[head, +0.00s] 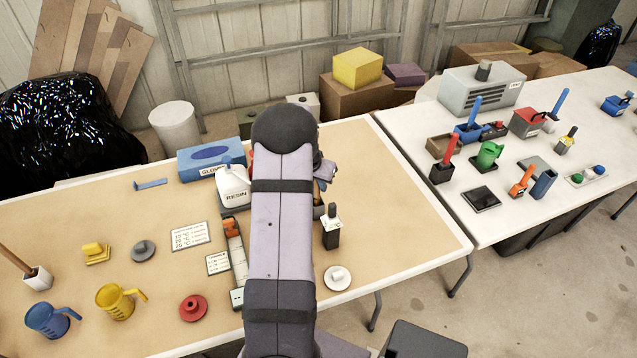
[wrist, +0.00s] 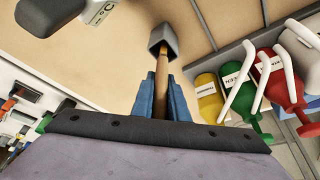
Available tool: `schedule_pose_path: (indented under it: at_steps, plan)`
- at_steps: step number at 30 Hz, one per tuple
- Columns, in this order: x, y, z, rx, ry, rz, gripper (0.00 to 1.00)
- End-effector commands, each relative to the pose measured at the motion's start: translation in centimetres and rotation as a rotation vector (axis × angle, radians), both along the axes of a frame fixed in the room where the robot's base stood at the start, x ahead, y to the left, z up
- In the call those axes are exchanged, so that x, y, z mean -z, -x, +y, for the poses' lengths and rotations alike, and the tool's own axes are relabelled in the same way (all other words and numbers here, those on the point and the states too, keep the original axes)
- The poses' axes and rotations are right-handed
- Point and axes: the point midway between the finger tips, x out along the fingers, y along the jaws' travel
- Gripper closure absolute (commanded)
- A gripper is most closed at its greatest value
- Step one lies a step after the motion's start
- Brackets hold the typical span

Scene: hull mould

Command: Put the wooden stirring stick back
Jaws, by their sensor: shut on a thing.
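In the wrist view my gripper (wrist: 161,92) has its two blue fingers closed on a brown wooden stick (wrist: 162,72). The stick points away from the fingers, and its far end is at a small grey square cup (wrist: 157,36) with a dark opening. I cannot tell how far the end is inside the cup. In the head view my arm hides the gripper and most of what it holds. Another brown stick (head: 14,260) leans in a white square pot (head: 38,279) at the table's left edge.
Yellow (wrist: 208,97), green (wrist: 238,90) and red (wrist: 278,85) bottles stand close right of the fingers. In the head view a resin jug (head: 233,187), a black bottle (head: 331,228) and a white disc (head: 337,277) flank my arm. The tan tabletop (head: 400,235) is clear at right.

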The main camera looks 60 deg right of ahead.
Motion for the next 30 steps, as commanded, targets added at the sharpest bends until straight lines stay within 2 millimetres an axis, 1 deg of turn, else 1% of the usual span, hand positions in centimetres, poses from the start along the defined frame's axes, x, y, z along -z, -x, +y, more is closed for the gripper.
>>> schedule_pose_path:
  at_steps: [14,15,16,17,26,30]
  plan:
    - [0.8,-0.04,-0.06,0.0,0.002,-0.001,1.0]
    - [0.63,-0.04,-0.05,0.0,0.002,-0.001,0.77]
    - [0.62,-0.03,-0.05,0.0,0.002,-0.001,0.7]
    - [0.61,-0.03,-0.05,0.0,0.002,-0.001,0.68]
    - [0.55,-0.03,-0.04,0.0,0.002,-0.001,0.68]
    - [0.08,-0.03,-0.05,0.0,0.002,-0.001,0.68]
